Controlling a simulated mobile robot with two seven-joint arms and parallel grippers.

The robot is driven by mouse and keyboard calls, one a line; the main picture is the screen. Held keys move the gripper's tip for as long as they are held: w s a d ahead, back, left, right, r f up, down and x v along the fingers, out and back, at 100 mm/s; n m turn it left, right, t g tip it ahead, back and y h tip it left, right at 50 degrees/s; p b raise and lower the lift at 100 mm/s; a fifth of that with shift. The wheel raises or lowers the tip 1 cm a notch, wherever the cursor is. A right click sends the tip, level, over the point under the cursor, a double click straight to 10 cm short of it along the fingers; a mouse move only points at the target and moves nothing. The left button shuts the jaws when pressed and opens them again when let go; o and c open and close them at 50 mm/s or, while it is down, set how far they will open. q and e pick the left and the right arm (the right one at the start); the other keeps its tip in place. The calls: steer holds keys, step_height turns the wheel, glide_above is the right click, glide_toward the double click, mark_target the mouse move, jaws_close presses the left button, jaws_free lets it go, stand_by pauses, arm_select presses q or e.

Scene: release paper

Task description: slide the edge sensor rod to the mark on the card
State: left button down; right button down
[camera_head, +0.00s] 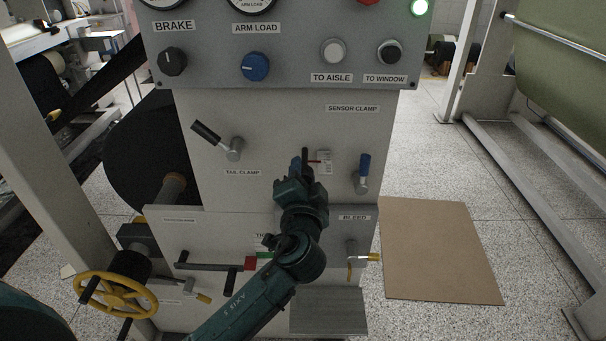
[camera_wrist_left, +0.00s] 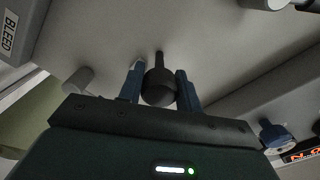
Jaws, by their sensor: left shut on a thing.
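The edge sensor rod (camera_head: 305,156) shows as a short dark upright stick on the pale cabinet panel. A small card (camera_head: 325,167) with fine markings is just right of it, and a thin red pointer reaches from the rod toward the card's upper part. My left gripper (camera_head: 302,179) is in front of the rod and hides its lower part. In the left wrist view my left gripper (camera_wrist_left: 159,84) is shut with its blue fingers on either side of the rod's round dark knob (camera_wrist_left: 159,90). The card's mark is too small to make out. My right gripper is out of view.
The blue-handled sensor clamp lever (camera_head: 363,172) stands to the right, handle up. The black-handled tail clamp lever (camera_head: 222,142) is to the left. A control panel (camera_head: 290,76) overhangs above. A crank (camera_head: 210,267) and yellow handwheel (camera_head: 117,294) are lower left.

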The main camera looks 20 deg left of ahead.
arm_select(q)
steer(key=shift+s+d+f, duration=0.1)
steer(key=shift+s+d, duration=0.1)
steer(key=shift+s, duration=0.65)
steer(key=c, duration=1)
jaws_free()
steer(key=shift+o, duration=0.2)
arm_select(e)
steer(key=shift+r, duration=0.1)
